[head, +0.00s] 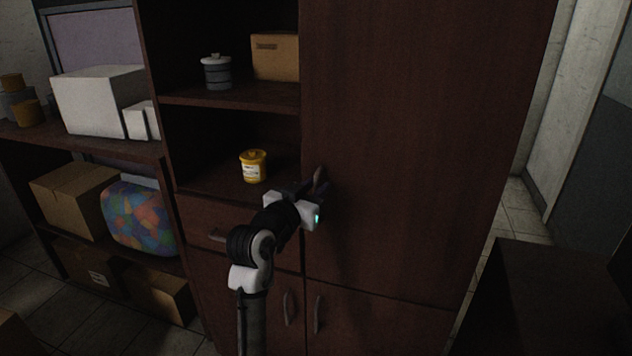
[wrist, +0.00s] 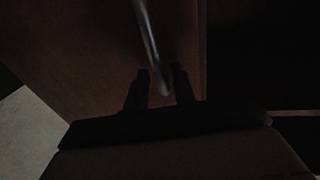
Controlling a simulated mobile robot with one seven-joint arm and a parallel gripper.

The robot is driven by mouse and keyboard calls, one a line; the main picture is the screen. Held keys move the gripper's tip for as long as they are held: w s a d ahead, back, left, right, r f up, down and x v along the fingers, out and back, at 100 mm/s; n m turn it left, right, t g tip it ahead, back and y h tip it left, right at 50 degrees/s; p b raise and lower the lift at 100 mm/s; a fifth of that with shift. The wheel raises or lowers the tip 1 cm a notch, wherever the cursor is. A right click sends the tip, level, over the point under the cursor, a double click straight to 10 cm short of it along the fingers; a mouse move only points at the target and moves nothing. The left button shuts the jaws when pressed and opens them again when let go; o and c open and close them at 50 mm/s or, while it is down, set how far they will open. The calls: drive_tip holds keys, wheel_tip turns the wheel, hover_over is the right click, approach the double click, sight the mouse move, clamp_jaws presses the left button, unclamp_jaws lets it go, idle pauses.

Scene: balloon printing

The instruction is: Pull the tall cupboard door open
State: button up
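The tall cupboard door (head: 420,130) is dark brown wood and looks shut, flush with the cupboard front. Its slim metal handle (head: 319,178) is near the door's left edge. In the wrist view the handle (wrist: 149,45) runs down from the top, its lower end between my two dark fingertips. My gripper (head: 308,187) is at the handle in the head view, where its fingers are partly hidden. In the wrist view my gripper (wrist: 160,82) looks open, with a finger on each side of the handle and gaps beside it. The picture is dark, so contact is hard to judge.
Left of the door are open shelves with a yellow jar (head: 253,166), a grey canister (head: 216,71) and a cardboard box (head: 275,56). Below are a drawer (head: 200,221) and low doors with handles (head: 318,314). A dark box-shaped piece (head: 550,290) stands at right.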

drive_tip(key=shift+w+d, duration=0.25)
drive_tip(key=shift+w, duration=0.25)
clamp_jaws()
drive_tip(key=shift+s, duration=0.15)
